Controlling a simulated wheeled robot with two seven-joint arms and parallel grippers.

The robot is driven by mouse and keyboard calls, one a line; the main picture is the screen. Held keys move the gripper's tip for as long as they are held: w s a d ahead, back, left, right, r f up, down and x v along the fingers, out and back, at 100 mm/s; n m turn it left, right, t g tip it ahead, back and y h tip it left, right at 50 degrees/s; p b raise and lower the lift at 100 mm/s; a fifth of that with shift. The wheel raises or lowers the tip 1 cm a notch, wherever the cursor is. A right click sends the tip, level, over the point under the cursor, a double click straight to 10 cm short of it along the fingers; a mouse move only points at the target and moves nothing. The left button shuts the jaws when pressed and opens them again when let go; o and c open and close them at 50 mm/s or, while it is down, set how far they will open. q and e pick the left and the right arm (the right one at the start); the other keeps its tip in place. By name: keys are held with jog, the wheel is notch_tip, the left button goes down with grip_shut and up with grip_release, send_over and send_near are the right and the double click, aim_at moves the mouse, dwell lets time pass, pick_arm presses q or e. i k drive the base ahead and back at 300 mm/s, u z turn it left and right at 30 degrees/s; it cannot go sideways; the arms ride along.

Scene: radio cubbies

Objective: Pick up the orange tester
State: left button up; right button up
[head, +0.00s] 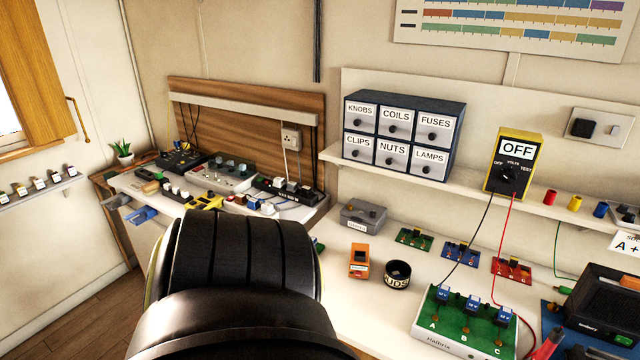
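A large black segment of one of my arms fills the lower left foreground and ends to the left of the tester.
A black round tub (397,275) stands close right of the tester, and a grey box (362,216) behind it. A green board (462,322) lies to the right, wired to a yellow meter (513,162) on the shelf (400,178). A drawer cabinet (404,137) stands there too.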

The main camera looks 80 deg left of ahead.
aim_at(359, 259)
jog(key=u, duration=2.2)
